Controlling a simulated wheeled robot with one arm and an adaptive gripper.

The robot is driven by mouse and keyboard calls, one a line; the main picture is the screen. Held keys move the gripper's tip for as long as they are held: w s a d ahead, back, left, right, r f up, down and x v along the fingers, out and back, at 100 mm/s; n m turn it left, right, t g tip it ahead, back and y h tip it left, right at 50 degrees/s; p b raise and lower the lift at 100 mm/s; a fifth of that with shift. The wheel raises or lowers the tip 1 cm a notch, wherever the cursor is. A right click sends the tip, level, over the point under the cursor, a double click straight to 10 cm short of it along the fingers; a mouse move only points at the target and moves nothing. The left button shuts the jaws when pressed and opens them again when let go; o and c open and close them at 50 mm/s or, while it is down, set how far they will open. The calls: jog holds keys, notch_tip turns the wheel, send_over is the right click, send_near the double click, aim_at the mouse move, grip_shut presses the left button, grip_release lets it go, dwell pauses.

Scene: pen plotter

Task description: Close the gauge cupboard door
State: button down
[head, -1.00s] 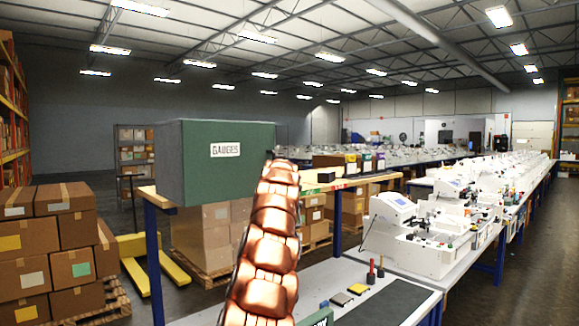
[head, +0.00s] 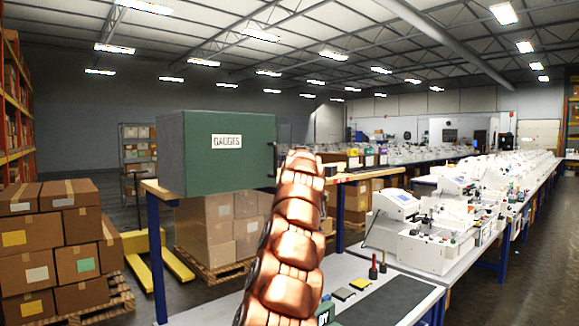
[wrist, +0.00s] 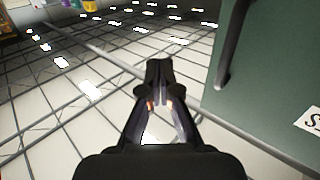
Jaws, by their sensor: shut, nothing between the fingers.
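The gauge cupboard (head: 172,158) is a green box with a "GAUGES" label, standing on a wooden-topped bench at left centre in the head view. Its door (head: 230,165) faces me and looks flush or nearly so; I cannot make out a gap. In the wrist view, the door (wrist: 265,90) fills the right side, with a dark bar handle (wrist: 230,50) and part of the label. My gripper (wrist: 159,70) is shut and empty, beside the door's handle edge and apart from the handle in the picture. In the head view my copper-coloured arm hides the gripper.
The cupboard's bench (head: 155,190) has blue legs. Stacked cartons (head: 55,245) stand at left, near a yellow pallet truck (head: 178,262). A long table with white machines (head: 430,245) runs along the right. A dark mat (head: 390,300) and small tools lie in front.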

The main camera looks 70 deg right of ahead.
jog(key=s+a+b, duration=0.2)
jog(key=s, duration=0.5)
jog(key=shift+a, duration=0.2)
